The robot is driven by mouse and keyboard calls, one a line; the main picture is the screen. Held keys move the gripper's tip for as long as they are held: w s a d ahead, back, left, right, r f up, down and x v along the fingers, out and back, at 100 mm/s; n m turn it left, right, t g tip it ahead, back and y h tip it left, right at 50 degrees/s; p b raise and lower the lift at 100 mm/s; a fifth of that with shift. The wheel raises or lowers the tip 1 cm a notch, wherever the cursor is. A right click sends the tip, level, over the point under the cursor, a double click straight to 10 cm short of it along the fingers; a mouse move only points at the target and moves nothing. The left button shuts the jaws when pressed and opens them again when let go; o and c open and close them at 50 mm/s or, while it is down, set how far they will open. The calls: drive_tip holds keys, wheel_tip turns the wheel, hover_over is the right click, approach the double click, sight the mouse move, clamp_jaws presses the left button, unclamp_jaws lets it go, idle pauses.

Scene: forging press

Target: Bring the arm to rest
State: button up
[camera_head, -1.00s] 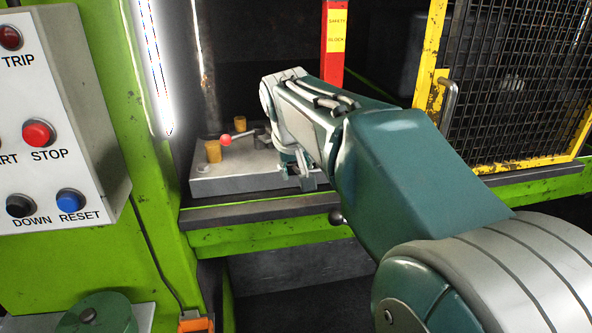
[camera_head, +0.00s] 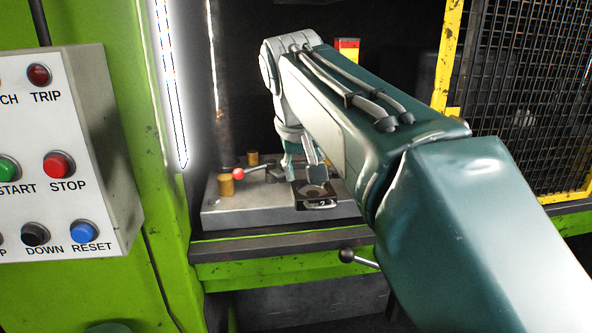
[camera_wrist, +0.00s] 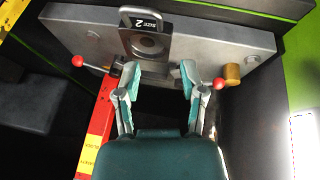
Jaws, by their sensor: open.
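My gripper (camera_wrist: 157,85) is open and empty. In the wrist view its two fingers are spread, pointing toward a dark die marked "SIZE 2" (camera_wrist: 143,22) on the grey bed plate (camera_wrist: 212,38). In the head view my arm reaches in from the right, and my gripper (camera_head: 302,158) hangs above the plate (camera_head: 235,216) near the die (camera_head: 318,203). My forearm hides part of the plate's right side. A gap between the fingertips and the die shows in the wrist view.
Red-knobbed levers (camera_wrist: 78,61) and brass posts (camera_head: 226,185) stand close by on the plate. A red and yellow safety block (camera_head: 347,48) is behind my arm. The control box (camera_head: 70,160) and green frame (camera_head: 165,200) are left; a yellow-framed mesh guard (camera_head: 520,90) is right.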

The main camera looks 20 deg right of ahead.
drive_tip(key=s+a+f+n+y, duration=0.1)
drive_tip(key=s+a+f, duration=0.3)
drive_tip(key=s+f, duration=0.4)
drive_tip(key=s+a+f+n+t+y, duration=0.1)
drive_tip(key=s+a+f, duration=0.3)
drive_tip(key=s+f, duration=0.4)
wheel_tip(320, 180, down, 3)
drive_tip(key=shift+s+a+f+t+y, duration=0.2)
drive_tip(key=shift+s+t+y, duration=0.1)
drive_tip(key=shift+y, duration=0.2)
drive_tip(key=shift+o, duration=1.3)
drive_tip(key=shift+s+f, duration=0.15)
drive_tip(key=shift+f, duration=0.05)
